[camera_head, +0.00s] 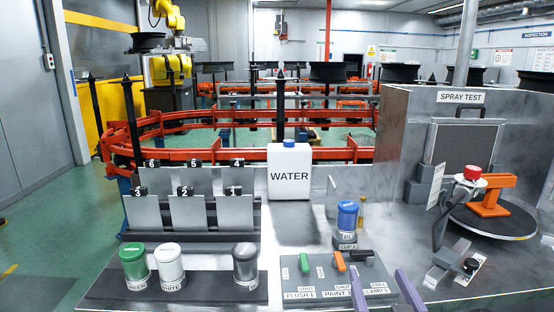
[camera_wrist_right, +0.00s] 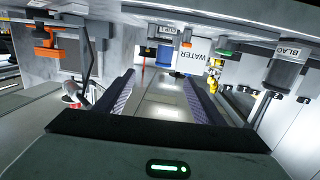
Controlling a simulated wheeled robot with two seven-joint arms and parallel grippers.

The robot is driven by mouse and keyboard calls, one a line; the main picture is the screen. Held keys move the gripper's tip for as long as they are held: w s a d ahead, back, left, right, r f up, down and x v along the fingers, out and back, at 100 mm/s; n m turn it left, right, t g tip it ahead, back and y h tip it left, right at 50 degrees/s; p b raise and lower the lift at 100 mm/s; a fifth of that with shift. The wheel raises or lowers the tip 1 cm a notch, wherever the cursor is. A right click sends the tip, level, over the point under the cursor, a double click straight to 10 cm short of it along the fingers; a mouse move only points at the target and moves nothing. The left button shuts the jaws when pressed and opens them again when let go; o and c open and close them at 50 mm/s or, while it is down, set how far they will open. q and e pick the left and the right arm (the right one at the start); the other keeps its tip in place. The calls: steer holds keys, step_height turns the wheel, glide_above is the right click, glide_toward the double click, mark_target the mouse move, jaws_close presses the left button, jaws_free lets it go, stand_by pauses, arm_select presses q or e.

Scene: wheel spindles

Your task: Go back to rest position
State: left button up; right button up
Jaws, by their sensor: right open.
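My right gripper (camera_head: 384,285) shows at the bottom edge of the head view as two purple fingers held apart. It is in front of the valve panel (camera_head: 310,293), at the panel's right end. In the right wrist view the gripper (camera_wrist_right: 161,78) is open, with only grey surface showing between its fingers. I see nothing held in it. Whether it touches the panel or bench is hard to tell. My left gripper is not in view.
A white WATER jug (camera_head: 289,175) stands mid-bench. Green (camera_head: 134,264), white (camera_head: 169,263) and black (camera_head: 245,264) cups stand front left, a blue cup (camera_head: 347,215) behind the panel. Right are an orange part (camera_head: 490,196) on a black turntable and a red-topped device (camera_head: 468,172).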

steer(key=s+d+f+g, duration=0.2)
steer(key=s+f+g, duration=0.25)
steer(key=f, duration=0.25)
steer(key=s+d+f+g, duration=0.2)
steer(key=s+f+g, duration=0.1)
steer(key=s+f, duration=0.3)
steer(key=s+a+f+n+g+y, duration=0.1)
steer(key=s+f+g, duration=0.2)
steer(key=s+f, duration=0.35)
steer(key=s+f+n+g+y, duration=0.1)
steer(key=s+f+n+g, duration=0.15)
steer(key=s, duration=0.75)
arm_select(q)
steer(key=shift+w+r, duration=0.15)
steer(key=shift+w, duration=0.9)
arm_select(e)
steer(key=w+a+f+t+y, duration=0.1)
steer(key=w+a+f+t, duration=0.1)
steer(key=f, duration=0.3)
steer(key=w+a+f+t, duration=0.2)
steer(key=a+f, duration=0.2)
steer(key=f, duration=0.2)
steer(key=shift+y, duration=0.4)
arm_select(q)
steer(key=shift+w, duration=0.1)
arm_select(e)
steer(key=shift+m, duration=0.25)
